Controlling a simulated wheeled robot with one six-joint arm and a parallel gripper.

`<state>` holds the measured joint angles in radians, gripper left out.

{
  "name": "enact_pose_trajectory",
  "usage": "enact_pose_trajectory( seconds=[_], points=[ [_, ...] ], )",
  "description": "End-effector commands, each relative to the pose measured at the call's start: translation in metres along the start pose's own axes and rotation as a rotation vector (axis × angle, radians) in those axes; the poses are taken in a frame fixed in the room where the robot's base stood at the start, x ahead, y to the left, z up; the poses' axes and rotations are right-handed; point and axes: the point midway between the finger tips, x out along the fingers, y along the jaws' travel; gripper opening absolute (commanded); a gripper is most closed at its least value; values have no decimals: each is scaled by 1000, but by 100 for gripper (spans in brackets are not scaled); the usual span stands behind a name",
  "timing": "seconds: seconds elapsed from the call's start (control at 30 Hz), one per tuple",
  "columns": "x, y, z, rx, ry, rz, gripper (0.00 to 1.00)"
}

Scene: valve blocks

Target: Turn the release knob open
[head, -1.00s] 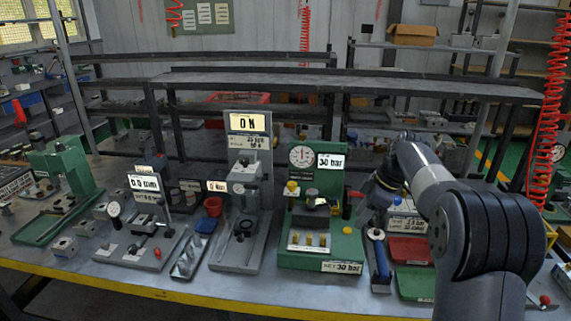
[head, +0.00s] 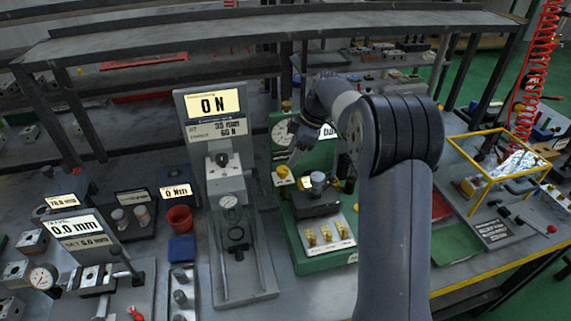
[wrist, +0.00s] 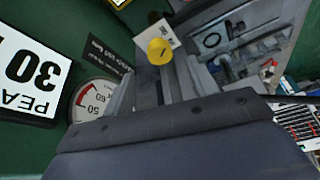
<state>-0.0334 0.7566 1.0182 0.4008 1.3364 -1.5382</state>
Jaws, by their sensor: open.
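The release knob is a small yellow knob (head: 283,172) on the left of the green test stand (head: 332,262), below its round dial gauge (head: 283,132). In the wrist view the yellow knob (wrist: 160,51) shows its round face just beyond my fingertips, with a dark mark on it. My gripper (head: 295,158) points down just above the knob in the head view. In the wrist view my gripper (wrist: 158,74) is open, with its grey fingers apart and nothing held. I cannot tell whether a finger touches the knob.
A black block with a grey cap (head: 318,190) stands right of the knob, with several brass pieces (head: 326,234) in front. The grey force stand (head: 240,262) is close on the left. A 30 bar sign (wrist: 28,75) is beside my gripper.

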Motion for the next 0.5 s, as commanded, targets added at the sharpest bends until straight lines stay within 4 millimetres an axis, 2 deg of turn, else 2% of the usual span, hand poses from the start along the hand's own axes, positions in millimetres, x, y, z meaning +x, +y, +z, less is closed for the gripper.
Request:
enact_pose_trajectory(
  seconds=[0.2, 0.33, 0.5],
  points=[
    [38, -1, -1, -1, -1, -3, 55],
    [51, -1, -1, 0, 0, -3, 55],
    [58, 0, -1, -1, 0, 0, 55]
  ],
)
